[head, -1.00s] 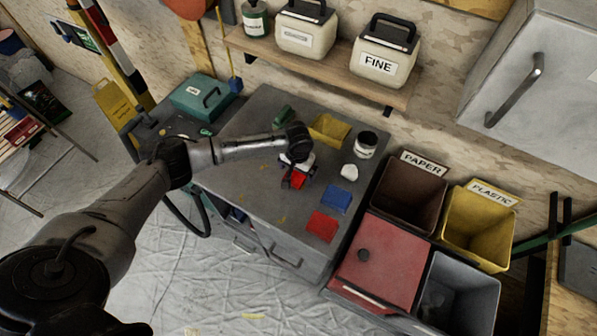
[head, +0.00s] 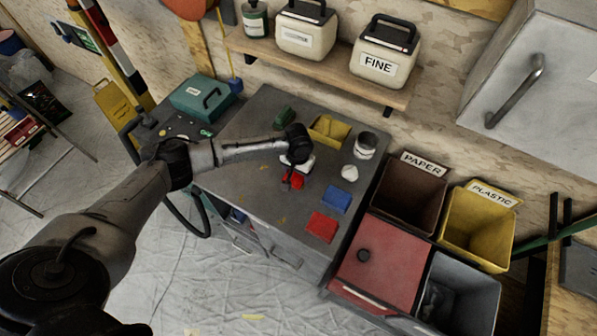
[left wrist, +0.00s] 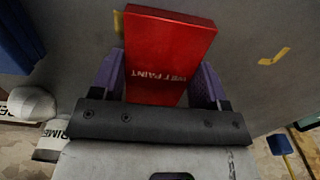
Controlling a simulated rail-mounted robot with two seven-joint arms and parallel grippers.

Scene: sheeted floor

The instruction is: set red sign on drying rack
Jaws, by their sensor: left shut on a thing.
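The red sign (left wrist: 165,50) fills the upper middle of the left wrist view, a flat red block with white "WET PAINT" lettering. My left gripper (left wrist: 160,82) is shut on it, with a purple finger on each side. In the head view the left gripper (head: 292,176) is over the middle of the grey cabinet top, and a small red part of the sign (head: 296,182) shows below it. I cannot tell whether the sign touches the top. The drying rack seems to be the slatted rack (head: 18,138) at the far left edge, partly cut off. My right gripper is out of view.
On the cabinet top (head: 250,180) are a blue block (head: 337,199), another red block (head: 322,227), a yellow tray (head: 329,131), a can (head: 364,146) and a white lump (head: 349,173). Bins (head: 408,195) stand at the right. Sheeted floor (head: 85,190) lies clear toward the rack.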

